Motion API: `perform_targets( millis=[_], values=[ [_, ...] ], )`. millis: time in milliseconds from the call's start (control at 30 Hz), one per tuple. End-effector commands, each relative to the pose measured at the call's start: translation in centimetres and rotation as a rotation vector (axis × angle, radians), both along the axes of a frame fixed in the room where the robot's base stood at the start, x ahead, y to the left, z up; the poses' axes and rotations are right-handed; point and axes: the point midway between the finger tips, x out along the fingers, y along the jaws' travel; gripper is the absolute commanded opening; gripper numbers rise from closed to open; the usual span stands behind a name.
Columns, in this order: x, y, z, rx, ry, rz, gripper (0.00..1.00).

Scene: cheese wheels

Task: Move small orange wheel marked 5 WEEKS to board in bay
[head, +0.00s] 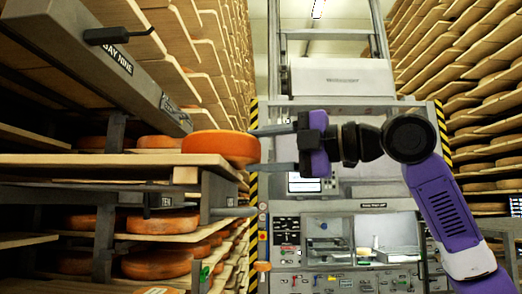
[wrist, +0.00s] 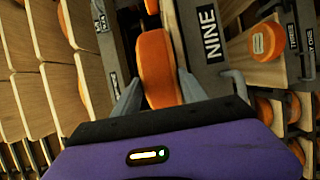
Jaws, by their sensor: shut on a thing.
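My gripper (head: 251,150) reaches in from the right, its two fingers shut on an orange wheel (head: 218,146). In the wrist view the wheel (wrist: 157,68) is between the fingers (wrist: 159,80). No 5 WEEKS mark is readable on it. The wheel is at the right end of a wooden board (head: 90,160) in the left rack; I cannot tell whether it rests on the board or is just above it. More orange wheels (head: 155,142) sit farther back at about the same level.
A grey beam marked BAY NINE (head: 110,58) with a black handle juts out above. A TEN plate (head: 162,200) is below the board, with orange wheels (head: 160,222) on lower boards. A control cabinet (head: 345,215) stands behind my gripper. Another rack (head: 480,100) is at right.

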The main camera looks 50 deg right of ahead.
Motion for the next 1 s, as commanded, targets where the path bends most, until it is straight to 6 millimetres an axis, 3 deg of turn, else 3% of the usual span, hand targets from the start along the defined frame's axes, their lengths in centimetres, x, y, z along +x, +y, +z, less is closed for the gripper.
perform_targets(
  millis=[267,300,433,767,1000],
  values=[
    [-0.1,0.0,-0.1,0.001,-0.008,0.0,0.0],
    [-0.1,0.0,-0.1,0.001,-0.008,0.0,0.52],
    [-0.1,0.0,-0.1,0.001,-0.006,0.0,0.75],
    [-0.1,0.0,-0.6,0.0,0.005,0.0,0.75],
    [-3.0,-0.8,-0.6,0.0,-0.002,0.0,0.75]
  ],
)
